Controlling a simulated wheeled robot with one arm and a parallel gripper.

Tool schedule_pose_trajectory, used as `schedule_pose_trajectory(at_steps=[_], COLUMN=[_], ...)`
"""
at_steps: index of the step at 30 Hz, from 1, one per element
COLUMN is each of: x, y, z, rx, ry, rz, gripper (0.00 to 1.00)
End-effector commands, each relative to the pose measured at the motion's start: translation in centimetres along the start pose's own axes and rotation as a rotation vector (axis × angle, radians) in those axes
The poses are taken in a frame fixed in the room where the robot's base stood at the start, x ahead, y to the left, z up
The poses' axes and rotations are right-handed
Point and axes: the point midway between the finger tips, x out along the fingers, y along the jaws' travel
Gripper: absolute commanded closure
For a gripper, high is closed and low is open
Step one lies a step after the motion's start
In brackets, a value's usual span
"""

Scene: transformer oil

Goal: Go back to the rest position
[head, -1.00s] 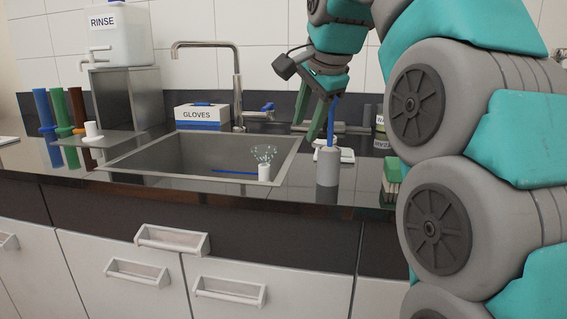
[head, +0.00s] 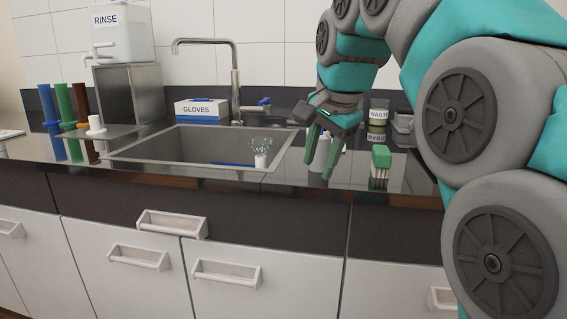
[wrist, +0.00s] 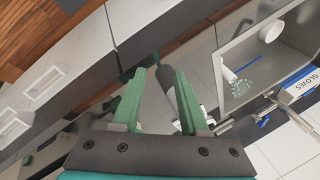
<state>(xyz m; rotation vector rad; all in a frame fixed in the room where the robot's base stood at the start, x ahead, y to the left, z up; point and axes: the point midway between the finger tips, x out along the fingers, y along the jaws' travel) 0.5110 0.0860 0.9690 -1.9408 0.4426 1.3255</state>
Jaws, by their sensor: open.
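My gripper (head: 318,166) hangs over the counter to the right of the sink, fingers pointing down. Its green fingers are spread apart and nothing shows gripped between them. A pale grey cylinder (head: 321,150) stands behind the fingers in the head view, partly hidden by them; I cannot tell if they touch it. In the wrist view the open gripper (wrist: 158,78) points toward the dark counter edge and the cabinet fronts.
The sink (head: 140,157) holds a white piece with clear bristles (head: 261,157) and a blue rod. A faucet (head: 236,80) and GLOVES box (head: 201,109) are behind.

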Motion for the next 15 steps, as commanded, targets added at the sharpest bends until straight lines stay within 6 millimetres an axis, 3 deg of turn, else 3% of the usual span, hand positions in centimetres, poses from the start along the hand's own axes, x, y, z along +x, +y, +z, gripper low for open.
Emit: schedule_pose_trajectory(at_steps=[8,15], x=[6.0,11.1], y=[8.5,17.4], z=[3.4,7.7], rx=[-0.192,-0.375], ry=[-0.074,-0.173], rz=[0.126,0.225], gripper=[0.56,0.56])
